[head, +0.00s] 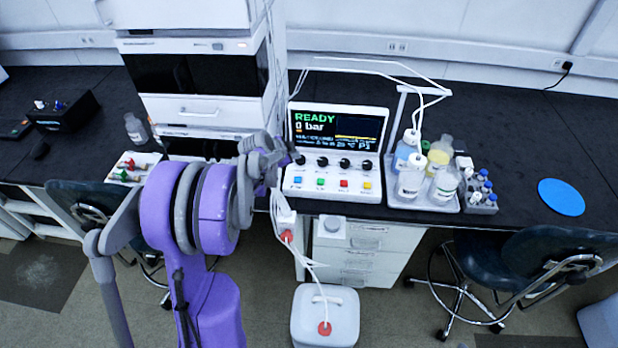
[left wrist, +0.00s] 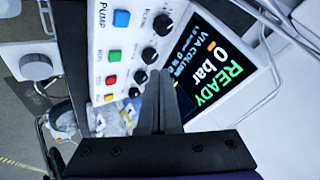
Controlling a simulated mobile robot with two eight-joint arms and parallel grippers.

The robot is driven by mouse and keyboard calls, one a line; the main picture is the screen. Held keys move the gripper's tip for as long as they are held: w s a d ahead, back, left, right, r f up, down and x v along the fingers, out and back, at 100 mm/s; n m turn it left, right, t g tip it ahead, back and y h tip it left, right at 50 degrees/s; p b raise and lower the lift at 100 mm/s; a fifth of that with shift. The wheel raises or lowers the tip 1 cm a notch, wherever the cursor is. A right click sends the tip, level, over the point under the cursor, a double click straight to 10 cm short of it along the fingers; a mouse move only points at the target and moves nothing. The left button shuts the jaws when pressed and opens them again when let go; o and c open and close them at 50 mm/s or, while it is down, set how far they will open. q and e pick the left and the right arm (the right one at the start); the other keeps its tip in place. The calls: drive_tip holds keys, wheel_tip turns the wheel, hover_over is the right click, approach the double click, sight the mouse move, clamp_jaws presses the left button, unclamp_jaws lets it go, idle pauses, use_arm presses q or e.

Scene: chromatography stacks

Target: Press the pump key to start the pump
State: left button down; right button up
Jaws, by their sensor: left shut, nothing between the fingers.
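The white pump control unit (head: 380,192) stands on the black bench. Its screen (head: 340,131) reads READY and 0 bar. Along its front are a blue key (head: 297,180), a green key (head: 320,181), a red key (head: 344,183) and a yellow key (head: 367,185). In the left wrist view the word PUMP is printed beside the blue key (left wrist: 121,18). My left gripper (head: 284,159) is shut and empty at the unit's left side. In the left wrist view its fingertips (left wrist: 160,76) overlap the panel near the black knobs; contact cannot be told. My right gripper is out of view.
A tray (head: 437,207) of bottles stands right of the unit, with a vial rack (head: 482,209) beyond it. A white instrument stack (head: 197,108) rises at the left. White tubes run down to a waste container (head: 345,318) on the floor. The bench around the blue disc (head: 561,197) is clear.

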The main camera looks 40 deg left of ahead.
sight(295, 181)
use_arm(q)
drive_tip(key=shift+w+a+f, duration=0.2)
drive_tip(key=shift+w+a, duration=0.05)
drive_tip(key=shift+a, duration=0.15)
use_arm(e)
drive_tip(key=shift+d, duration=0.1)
use_arm(q)
drive_tip(key=shift+f, duration=0.15)
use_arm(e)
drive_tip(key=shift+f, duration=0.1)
use_arm(q)
wheel_tip(295, 181, down, 8)
drive_tip(key=b, duration=0.4)
drive_tip(key=shift+s, duration=0.1)
drive_tip(key=shift+f+b, duration=0.25)
drive_tip(key=shift+b, duration=0.05)
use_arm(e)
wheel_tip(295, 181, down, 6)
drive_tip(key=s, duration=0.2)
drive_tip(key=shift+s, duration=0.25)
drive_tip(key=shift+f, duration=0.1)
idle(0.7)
use_arm(q)
drive_tip(key=shift+f+b, duration=0.3)
drive_tip(key=shift+f, duration=0.1)
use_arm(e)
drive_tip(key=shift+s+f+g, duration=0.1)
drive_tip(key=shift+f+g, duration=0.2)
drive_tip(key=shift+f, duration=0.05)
